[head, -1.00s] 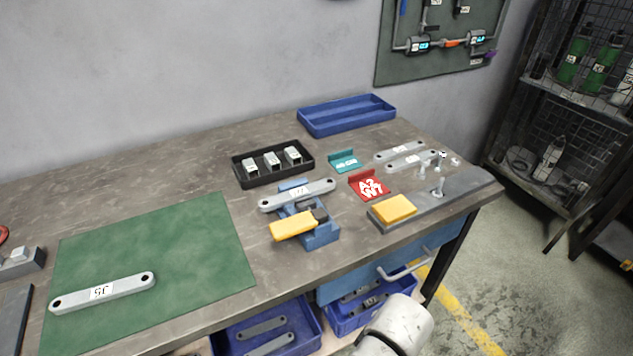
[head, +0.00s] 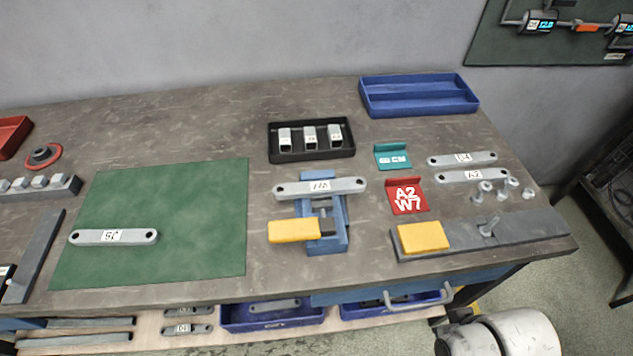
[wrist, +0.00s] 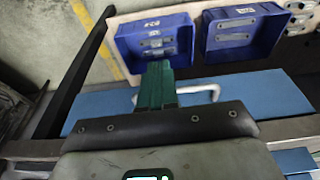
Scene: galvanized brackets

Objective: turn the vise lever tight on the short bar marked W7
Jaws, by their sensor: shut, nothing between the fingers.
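The short bar (head: 345,186) lies across the top of the blue vise (head: 340,225) in the head view. Its label looks upside down and is too small to read surely, but could be W7. The vise lever (head: 294,230) has a yellow grip that points left in front of the vise body. I cannot tell how tightly the jaws press on the bar. My gripper (wrist: 156,72) shows in the wrist view with its green fingers together and empty, over the drawer handle and blue bins, away from the vise. The head view does not show its fingers.
A red A2/W7 sign (head: 407,196) stands right of the vise, near a grey fixture (head: 520,238) with a yellow block. A black tray (head: 311,152) stands behind the vise. A green mat (head: 190,200) with another bar is left. A drawer handle (head: 420,300) juts out in front.

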